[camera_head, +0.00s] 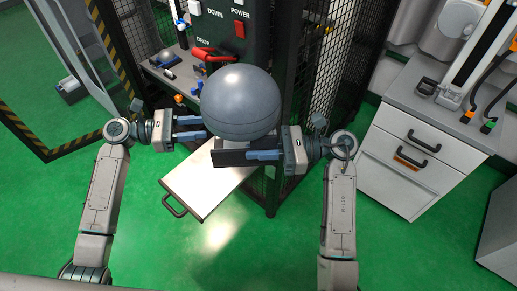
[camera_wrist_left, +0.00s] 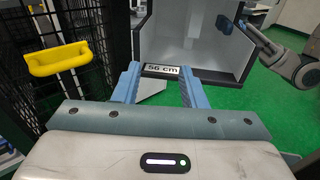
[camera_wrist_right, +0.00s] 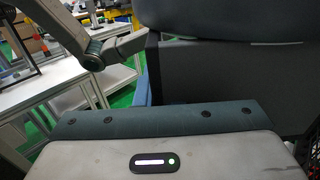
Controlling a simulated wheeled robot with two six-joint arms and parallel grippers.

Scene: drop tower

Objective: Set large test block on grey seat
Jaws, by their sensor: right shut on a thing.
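A large grey rounded body (camera_head: 240,100), which I take for the large test block, sits high between my grippers. A dark flat-sided part (camera_head: 230,157) shows under it; whether the two are one piece I cannot tell. My right gripper (camera_head: 262,155) is shut at that dark part, from the right. In the right wrist view the dark body (camera_wrist_right: 230,85) fills much of the picture. My left gripper (camera_head: 190,128) is open and empty, left of the rounded body. A "56 cm" label (camera_wrist_left: 162,69) shows between its fingers. I cannot make out the grey seat for sure.
A pale pull-out plate (camera_head: 205,185) with a dark handle lies below. The tower's mesh cage (camera_head: 318,70) stands behind. A yellow handle (camera_wrist_left: 58,59) shows in the left wrist view. A white drawer cabinet (camera_head: 415,150) stands right. Green floor is open in front.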

